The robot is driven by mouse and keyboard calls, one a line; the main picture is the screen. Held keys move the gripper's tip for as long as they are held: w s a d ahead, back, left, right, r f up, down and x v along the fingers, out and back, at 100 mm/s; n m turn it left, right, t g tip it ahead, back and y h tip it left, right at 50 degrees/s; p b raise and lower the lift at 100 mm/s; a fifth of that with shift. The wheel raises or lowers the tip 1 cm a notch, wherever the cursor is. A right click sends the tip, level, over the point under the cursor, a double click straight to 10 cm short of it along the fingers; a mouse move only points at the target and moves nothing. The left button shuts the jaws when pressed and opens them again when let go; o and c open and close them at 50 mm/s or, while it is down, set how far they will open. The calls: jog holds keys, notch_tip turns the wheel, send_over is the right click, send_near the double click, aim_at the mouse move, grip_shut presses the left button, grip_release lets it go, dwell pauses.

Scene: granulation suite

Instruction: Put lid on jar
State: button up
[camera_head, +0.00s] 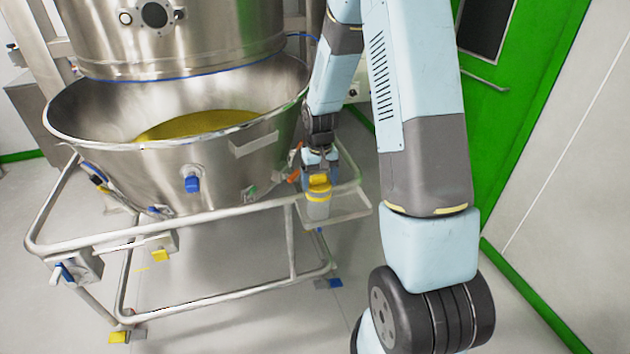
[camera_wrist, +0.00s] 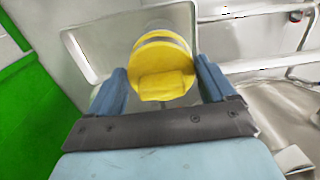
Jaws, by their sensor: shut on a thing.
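My gripper (camera_head: 319,170) points down and is shut on the yellow lid (camera_head: 319,181). In the wrist view the lid (camera_wrist: 160,68) sits between my two blue fingers (camera_wrist: 161,88), with its raised grip block facing me. The jar (camera_head: 317,209) is pale and stands upright on the small clear tray, directly under the lid. Part of the jar (camera_wrist: 160,36) shows past the lid's far edge in the wrist view. Whether the lid touches the jar's rim or hovers just above it, I cannot tell.
The tray (camera_head: 352,212) juts from the right side of a steel cart frame (camera_head: 200,214). A large steel bowl (camera_head: 130,175) with yellow powder (camera_head: 205,122) stands close on the left. A green-framed door (camera_head: 505,130) is at the right.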

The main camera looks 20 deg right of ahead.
jog(key=shift+f, duration=0.9)
dwell(0.6)
jog(key=o, duration=0.9)
jog(key=shift+c, duration=0.2)
jog(key=shift+r, duration=0.1)
notch_tip(320, 180, up, 14)
jog(key=shift+f, duration=0.25)
notch_tip(320, 180, up, 8)
jog(key=t, duration=0.1)
send_over(319, 177)
jog(key=s, duration=0.5)
jog(key=s+r+t, duration=0.1)
jog(key=s+r, duration=0.3)
jog(key=s, duration=0.3)
jog(key=s+a+r+t, duration=0.1)
jog(key=s+r+t, duration=0.1)
jog(key=s+r, duration=0.3)
jog(key=s+r+t, duration=0.1)
jog(key=s+r, duration=0.3)
jog(key=s, duration=0.6)
jog(key=shift+s+a+r+t, duration=0.15)
jog(key=shift+s+r+t, duration=0.1)
jog(key=shift+t, duration=0.05)
